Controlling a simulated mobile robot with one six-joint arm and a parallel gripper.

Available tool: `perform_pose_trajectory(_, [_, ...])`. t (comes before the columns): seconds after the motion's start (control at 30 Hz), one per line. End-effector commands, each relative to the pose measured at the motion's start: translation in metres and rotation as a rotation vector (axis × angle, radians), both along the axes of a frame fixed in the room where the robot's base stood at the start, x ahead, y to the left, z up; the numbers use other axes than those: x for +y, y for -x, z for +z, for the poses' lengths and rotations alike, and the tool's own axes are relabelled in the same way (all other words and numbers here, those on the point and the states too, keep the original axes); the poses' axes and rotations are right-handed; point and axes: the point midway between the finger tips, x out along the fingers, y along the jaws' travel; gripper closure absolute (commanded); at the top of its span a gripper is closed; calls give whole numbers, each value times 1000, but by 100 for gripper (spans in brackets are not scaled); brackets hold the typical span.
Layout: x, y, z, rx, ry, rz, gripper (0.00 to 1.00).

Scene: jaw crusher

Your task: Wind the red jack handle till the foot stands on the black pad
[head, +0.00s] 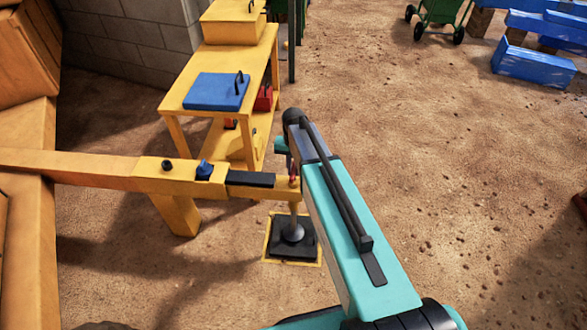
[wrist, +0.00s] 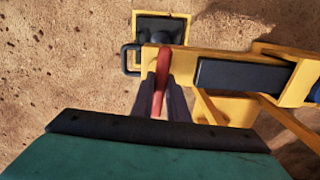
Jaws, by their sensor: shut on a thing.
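The red jack handle (wrist: 161,82) stands between the two dark fingers of my gripper (wrist: 164,84), which are shut on it in the wrist view. In the head view only a sliver of the red handle (head: 293,181) shows at the end of the yellow drawbar, beside my arm. Below it a grey jack leg ends in a round dark foot (head: 293,233) over the black pad (head: 306,250), inside a yellow square outline. I cannot tell whether the foot touches the pad or hangs just above it. My fingers are mostly hidden by my arm in the head view.
The yellow drawbar (head: 100,168) runs left from the jack, with a blue knob (head: 205,169) and a black block on top. A yellow bench (head: 262,58) with a blue case (head: 216,92) stands behind it. Open dirt lies to the right.

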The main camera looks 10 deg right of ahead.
Motion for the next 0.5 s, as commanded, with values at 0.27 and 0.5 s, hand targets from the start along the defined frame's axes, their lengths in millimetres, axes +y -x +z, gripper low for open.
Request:
perform_pose_trajectory(0.27, [1, 0, 2, 1, 0, -236, 100])
perform_pose_trajectory(0.5, [1, 0, 2, -1, -1, -461, 100])
